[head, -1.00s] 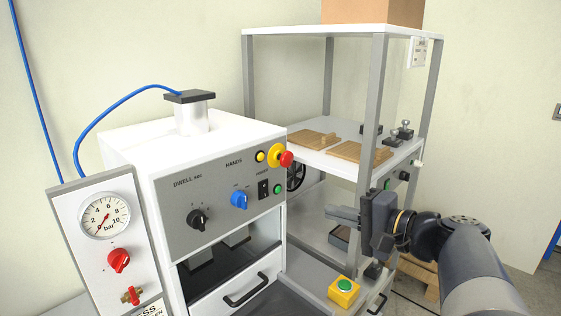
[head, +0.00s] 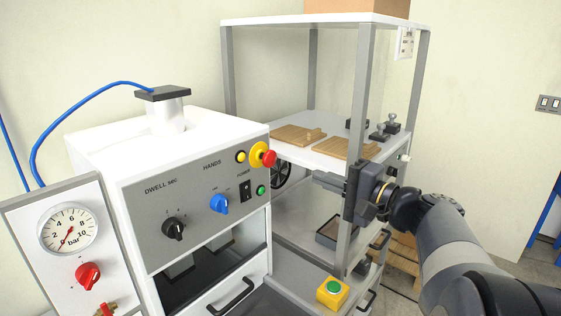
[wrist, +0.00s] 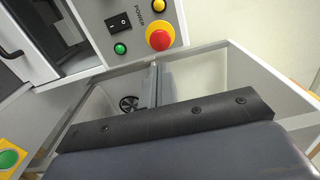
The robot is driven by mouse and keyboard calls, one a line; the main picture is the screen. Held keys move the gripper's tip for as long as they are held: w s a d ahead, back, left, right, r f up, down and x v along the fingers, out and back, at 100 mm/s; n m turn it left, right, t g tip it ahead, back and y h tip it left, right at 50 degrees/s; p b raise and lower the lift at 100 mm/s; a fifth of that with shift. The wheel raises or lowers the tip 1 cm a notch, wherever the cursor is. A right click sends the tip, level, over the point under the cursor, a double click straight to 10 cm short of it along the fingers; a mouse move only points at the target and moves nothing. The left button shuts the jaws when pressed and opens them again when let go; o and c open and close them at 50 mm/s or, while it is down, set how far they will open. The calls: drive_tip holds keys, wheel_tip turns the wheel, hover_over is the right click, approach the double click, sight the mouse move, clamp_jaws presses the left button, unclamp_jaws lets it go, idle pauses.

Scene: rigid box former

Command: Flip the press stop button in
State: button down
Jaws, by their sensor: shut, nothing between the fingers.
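The press stop button is a red mushroom head (head: 269,159) on a yellow collar (head: 257,153) at the right end of the press's grey control panel. In the wrist view the red head (wrist: 160,40) shows near the top centre, beyond the fingers. My gripper (head: 318,178) is shut and empty. It is to the right of the button and slightly lower, apart from it, with its fingers pointing left. In the wrist view my fingers (wrist: 158,85) lie together below the button. Whether the button is in or out cannot be told.
The panel also has a black power switch (head: 245,191), a green button (head: 261,190), a blue knob (head: 219,204) and a black dwell knob (head: 174,228). A shelf frame post (head: 360,110) stands close behind my gripper. A yellow box with a green button (head: 332,291) sits below.

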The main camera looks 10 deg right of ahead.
sight(273, 160)
drive_tip(key=p+x, duration=0.3)
drive_tip(key=x, duration=0.7)
drive_tip(key=shift+w+a, duration=0.2)
drive_tip(key=shift+w, duration=0.05)
